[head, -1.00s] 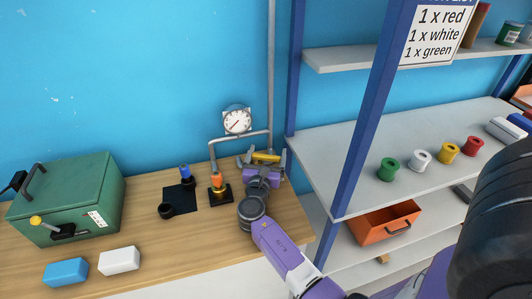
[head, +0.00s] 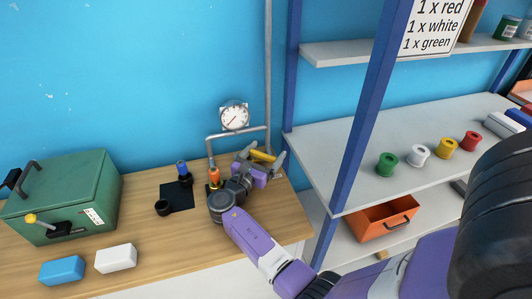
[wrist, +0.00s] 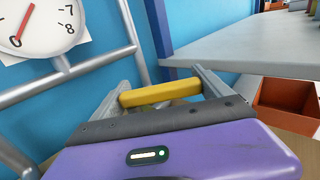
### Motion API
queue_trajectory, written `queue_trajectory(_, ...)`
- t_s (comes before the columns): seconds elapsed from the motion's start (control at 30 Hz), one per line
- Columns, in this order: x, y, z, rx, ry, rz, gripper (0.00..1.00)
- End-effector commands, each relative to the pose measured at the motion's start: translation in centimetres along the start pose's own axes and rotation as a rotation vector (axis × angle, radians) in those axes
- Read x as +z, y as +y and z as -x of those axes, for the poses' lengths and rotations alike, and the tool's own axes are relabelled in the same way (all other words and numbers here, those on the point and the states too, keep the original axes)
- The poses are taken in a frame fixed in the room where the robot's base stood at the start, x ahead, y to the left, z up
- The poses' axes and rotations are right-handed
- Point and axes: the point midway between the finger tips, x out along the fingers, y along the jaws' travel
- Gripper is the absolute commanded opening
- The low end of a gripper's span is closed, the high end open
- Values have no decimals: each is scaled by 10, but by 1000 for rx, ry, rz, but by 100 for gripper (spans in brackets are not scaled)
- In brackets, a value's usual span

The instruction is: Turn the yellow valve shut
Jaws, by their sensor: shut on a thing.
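The yellow valve handle (head: 262,156) is a short bar on the grey pipe (head: 240,132) at the back right of the wooden bench. In the wrist view the handle (wrist: 160,94) spans between my two grey fingers, one at each end. My gripper (head: 261,160) is shut on the handle, reaching it from the front. The gripper body hides the valve's base and stem. A round white gauge (head: 235,117) sits above the pipe; in the wrist view its red needle (wrist: 23,24) points close to 0.
An orange-topped fitting (head: 214,176) stands left of my wrist. A dark mat (head: 178,197) with a blue-topped piece (head: 183,168) lies farther left. A green box (head: 65,196) stands at the left. A blue shelf post (head: 360,125) and spools rise close on the right.

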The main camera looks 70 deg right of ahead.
Motion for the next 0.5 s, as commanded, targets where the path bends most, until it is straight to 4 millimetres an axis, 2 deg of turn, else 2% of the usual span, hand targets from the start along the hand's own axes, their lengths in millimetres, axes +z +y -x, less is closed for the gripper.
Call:
queue_trajectory(0.07, -1, 0, 0, 1, 1, -1, 15)
queue_trajectory(0.1, -1, 0, 0, 1, 1, -1, 90)
queue_trajectory(0.13, -1, 0, 0, 1, 1, -1, 96)
queue_trajectory(0.17, -1, 0, 0, 1, 1, -1, 100)
queue_trajectory(0.5, 0, 0, -1, 18, 1, 0, 100)
